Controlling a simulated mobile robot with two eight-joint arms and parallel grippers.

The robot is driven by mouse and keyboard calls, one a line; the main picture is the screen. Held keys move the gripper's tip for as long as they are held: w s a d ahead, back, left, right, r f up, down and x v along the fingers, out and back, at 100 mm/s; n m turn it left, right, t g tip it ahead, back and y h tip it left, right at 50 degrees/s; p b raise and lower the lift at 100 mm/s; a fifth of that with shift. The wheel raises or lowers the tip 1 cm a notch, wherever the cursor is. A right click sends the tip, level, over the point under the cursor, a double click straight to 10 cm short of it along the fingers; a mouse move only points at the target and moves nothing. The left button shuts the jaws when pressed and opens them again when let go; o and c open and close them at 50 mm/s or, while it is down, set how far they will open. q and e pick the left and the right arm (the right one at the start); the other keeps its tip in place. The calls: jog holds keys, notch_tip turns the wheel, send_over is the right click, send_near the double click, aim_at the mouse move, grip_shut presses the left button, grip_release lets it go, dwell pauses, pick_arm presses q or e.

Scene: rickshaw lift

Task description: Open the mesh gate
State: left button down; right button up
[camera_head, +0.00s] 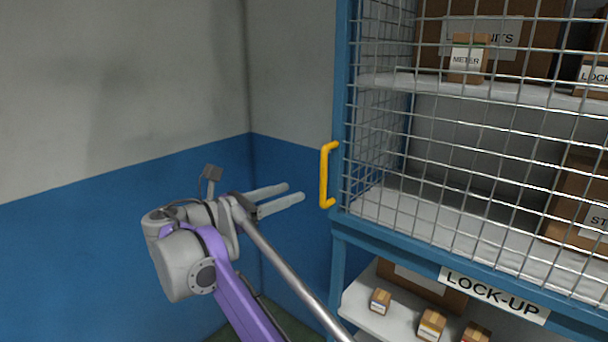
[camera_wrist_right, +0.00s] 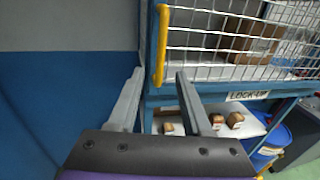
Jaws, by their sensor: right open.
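The mesh gate (camera_head: 470,130) is a grey wire grid in a blue frame on the lock-up cabinet, and it appears shut. A yellow upright handle (camera_head: 325,175) stands out at its left edge. My right gripper (camera_head: 295,191) is open and empty, left of the handle's lower end, with its fingers pointing towards it and a gap between. In the right wrist view the handle (camera_wrist_right: 161,45) shows beyond the fingertips, its lower end lined up with the space between the two fingers. My left gripper is not in view.
Behind the mesh, shelves hold cardboard boxes, one a small box marked METER (camera_head: 467,60). Below is a LOCK-UP sign (camera_head: 494,295) above a shelf of small boxes. A grey and blue wall (camera_head: 120,130) closes the left side. A blue bin (camera_wrist_right: 270,142) stands low right.

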aim_at(321, 180)
jog(key=x, duration=1)
jog(key=shift+w+d+r+p, duration=0.15)
jog(key=shift+d+r+p, duration=0.15)
grip_shut()
dwell(1.1)
